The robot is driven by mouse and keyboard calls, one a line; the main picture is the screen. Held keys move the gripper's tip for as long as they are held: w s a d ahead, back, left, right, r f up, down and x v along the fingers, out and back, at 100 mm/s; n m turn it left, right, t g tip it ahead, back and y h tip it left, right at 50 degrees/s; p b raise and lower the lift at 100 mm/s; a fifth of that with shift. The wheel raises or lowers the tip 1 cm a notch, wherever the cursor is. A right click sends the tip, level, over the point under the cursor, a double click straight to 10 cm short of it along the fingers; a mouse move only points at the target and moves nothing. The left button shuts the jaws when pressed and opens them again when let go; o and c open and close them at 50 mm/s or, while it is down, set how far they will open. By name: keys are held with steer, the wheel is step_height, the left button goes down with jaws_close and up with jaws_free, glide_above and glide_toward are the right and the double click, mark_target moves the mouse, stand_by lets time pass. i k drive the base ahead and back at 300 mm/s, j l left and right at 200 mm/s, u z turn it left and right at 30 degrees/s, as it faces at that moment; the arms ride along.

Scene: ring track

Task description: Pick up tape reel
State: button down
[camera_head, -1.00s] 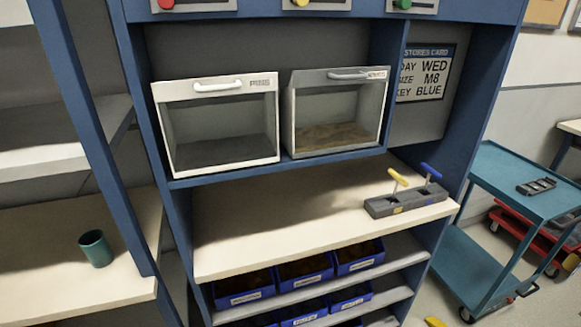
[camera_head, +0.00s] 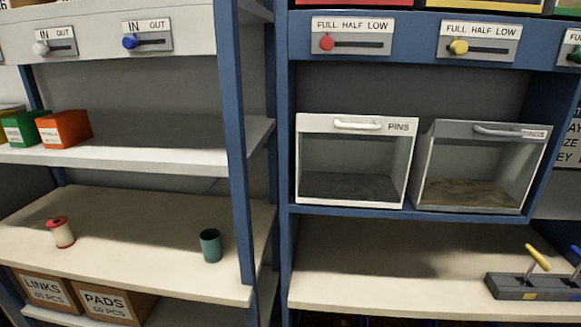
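What looks like the tape reel (camera_head: 62,233), a cream spool with a red top, stands upright on the left part of the beige shelf (camera_head: 140,262) in the left rack. A teal cup (camera_head: 210,245) stands to its right on the same shelf, well apart from it. My gripper is not in this view, so I cannot see how it stands.
Green and orange boxes (camera_head: 64,129) sit on the shelf above. Cartons (camera_head: 104,304) marked LINKS and PADS are below. A blue post (camera_head: 236,150) divides the racks.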

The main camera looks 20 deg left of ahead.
mark_target(64, 237)
steer(key=u, duration=1.95)
